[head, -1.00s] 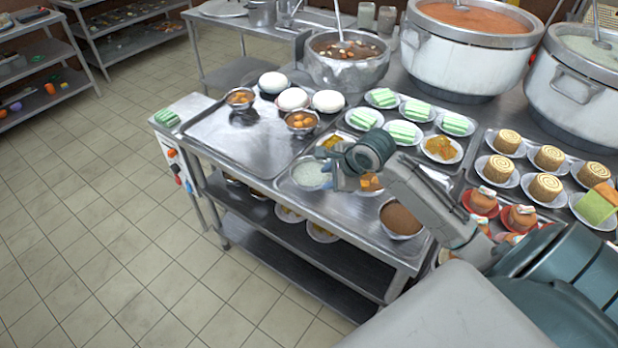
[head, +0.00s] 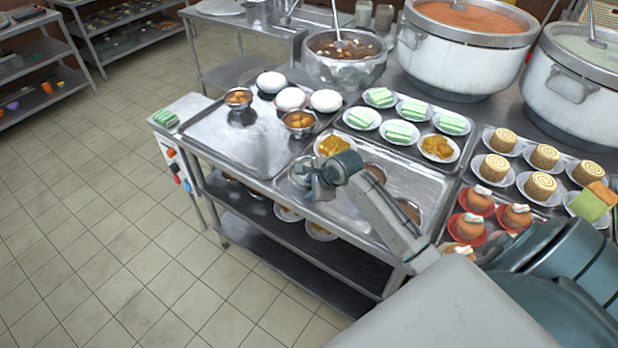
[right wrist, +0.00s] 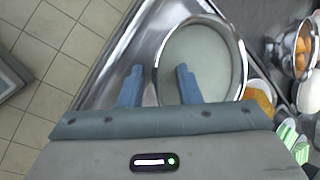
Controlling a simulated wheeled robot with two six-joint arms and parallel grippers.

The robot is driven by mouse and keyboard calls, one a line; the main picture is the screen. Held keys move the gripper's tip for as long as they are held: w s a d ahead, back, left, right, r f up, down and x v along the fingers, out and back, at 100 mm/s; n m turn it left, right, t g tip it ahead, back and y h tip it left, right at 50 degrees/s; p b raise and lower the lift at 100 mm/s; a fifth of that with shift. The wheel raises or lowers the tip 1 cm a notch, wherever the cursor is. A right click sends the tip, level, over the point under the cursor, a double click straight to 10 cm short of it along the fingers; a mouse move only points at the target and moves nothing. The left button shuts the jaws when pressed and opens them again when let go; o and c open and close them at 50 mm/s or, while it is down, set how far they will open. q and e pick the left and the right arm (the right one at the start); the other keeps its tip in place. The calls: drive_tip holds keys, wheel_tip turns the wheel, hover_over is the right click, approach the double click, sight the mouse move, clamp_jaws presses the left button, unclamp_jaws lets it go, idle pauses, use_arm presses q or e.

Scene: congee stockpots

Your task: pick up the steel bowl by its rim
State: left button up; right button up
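A steel bowl (head: 296,168) with pale congee sits at the left front of the near tray in the head view, partly hidden by my right gripper (head: 318,192). In the right wrist view the bowl (right wrist: 203,60) shows large, its shiny rim a ring around the pale filling. My right gripper (right wrist: 158,86) is open and empty. One finger is outside the rim and the other overlaps the bowl's inside, so the near-left rim lies between them. I cannot tell how deep the fingertips reach. My left gripper is not in view.
A plate of orange-yellow food (head: 334,146) stands just behind the bowl. Large stockpots (head: 463,55) stand at the back right.

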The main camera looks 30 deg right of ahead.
drive_tip(key=shift+s, duration=0.1)
clamp_jaws()
drive_tip(key=shift+r, duration=0.15)
